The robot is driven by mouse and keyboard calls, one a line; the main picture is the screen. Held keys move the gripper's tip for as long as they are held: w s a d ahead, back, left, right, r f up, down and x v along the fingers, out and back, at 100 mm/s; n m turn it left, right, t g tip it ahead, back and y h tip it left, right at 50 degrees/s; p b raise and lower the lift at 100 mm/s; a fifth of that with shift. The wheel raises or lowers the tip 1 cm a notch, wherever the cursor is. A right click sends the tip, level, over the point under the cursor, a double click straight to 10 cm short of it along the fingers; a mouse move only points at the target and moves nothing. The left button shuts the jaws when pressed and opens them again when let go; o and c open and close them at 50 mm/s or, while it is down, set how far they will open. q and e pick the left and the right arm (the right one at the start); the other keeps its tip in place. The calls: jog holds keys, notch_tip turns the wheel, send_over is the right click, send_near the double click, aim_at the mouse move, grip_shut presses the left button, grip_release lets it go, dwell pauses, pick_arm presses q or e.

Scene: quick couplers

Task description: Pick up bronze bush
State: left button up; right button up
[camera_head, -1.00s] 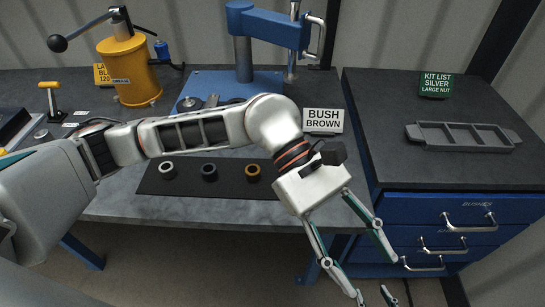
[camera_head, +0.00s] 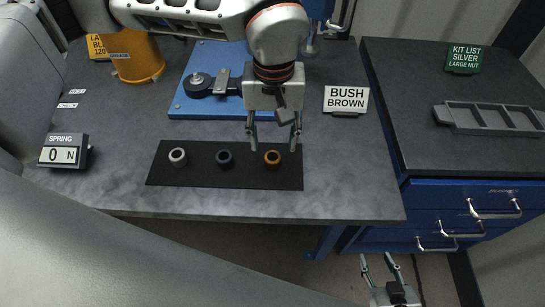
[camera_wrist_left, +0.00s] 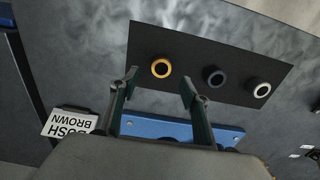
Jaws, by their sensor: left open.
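The bronze bush (camera_head: 273,158) is an orange-brown ring at the right end of the row on a dark mat (camera_head: 290,180). It also shows in the left wrist view (camera_wrist_left: 160,68). My left gripper (camera_head: 273,148) points down over the bench with fingers spread, the bush in line with the gap between its fingertips. In the left wrist view the fingertips (camera_wrist_left: 159,77) frame the bush without touching it; its height above the mat is hard to tell. My right gripper (camera_head: 377,262) is open and empty, low in front of the bench.
A dark bush (camera_head: 224,158) and a silver bush (camera_head: 177,156) sit left on the mat. Behind are a blue press base (camera_head: 190,105) and a "BUSH BROWN" sign (camera_head: 346,98). A grey kit tray (camera_head: 490,118) lies on the right cabinet. A spring display (camera_head: 62,152) stands left.

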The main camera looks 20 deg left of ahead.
aim_at(273, 156)
pick_arm(q)
jog(key=f, duration=0.5)
jog(key=shift+s, duration=0.25)
jog(key=shift+c, duration=0.5)
jog(key=c, duration=1.2)
jog(key=shift+r, duration=0.1)
notch_tip(273, 156, up, 20)
jog(key=shift+p, duration=0.35)
